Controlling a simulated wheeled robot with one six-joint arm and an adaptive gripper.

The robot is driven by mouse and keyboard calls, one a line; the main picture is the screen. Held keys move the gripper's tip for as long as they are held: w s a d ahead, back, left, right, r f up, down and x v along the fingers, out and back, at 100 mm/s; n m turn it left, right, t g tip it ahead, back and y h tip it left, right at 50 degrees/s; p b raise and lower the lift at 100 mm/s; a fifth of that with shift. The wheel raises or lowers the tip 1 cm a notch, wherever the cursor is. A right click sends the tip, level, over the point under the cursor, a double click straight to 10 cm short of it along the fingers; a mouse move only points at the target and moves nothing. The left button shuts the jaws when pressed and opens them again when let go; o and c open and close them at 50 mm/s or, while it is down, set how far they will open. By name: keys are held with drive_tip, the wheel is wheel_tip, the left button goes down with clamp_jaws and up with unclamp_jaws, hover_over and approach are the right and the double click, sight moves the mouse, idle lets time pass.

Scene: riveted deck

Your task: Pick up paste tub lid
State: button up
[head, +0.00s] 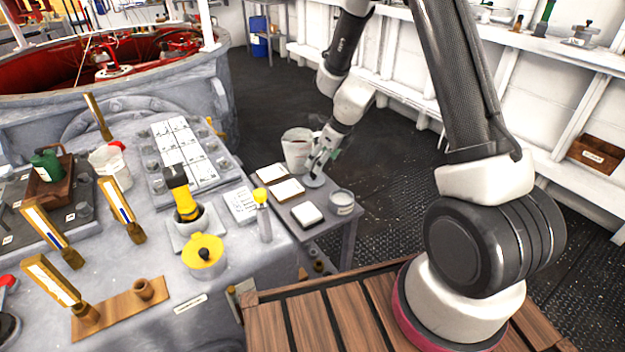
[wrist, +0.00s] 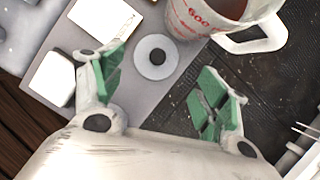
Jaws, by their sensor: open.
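The paste tub lid appears to be the round pale grey disc with a dark centre in the wrist view (wrist: 156,57). It lies flat on the small grey side table, and its edge shows below my gripper in the head view (head: 314,182). My gripper (head: 322,163) is just above it. In the wrist view my gripper (wrist: 160,82) has its green-padded fingers spread wide, with nothing between the pads. The lid lies ahead of the fingertips, nearer the left finger. A grey labelled tub (head: 341,202) stands on the table to the right of the lid.
A large measuring jug (head: 297,150) with a handle and brownish contents stands close behind the lid; it also shows in the wrist view (wrist: 215,15). White-topped square blocks (head: 307,214) lie on the near and left side of the table (head: 327,229). Dark deck floor lies beyond the table.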

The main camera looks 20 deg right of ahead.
sight(314, 177)
drive_tip(key=x, duration=0.7)
drive_tip(key=shift+a+f, duration=0.2)
drive_tip(key=shift+f, duration=0.15)
drive_tip(key=shift+c, duration=0.2)
drive_tip(key=c, duration=0.6)
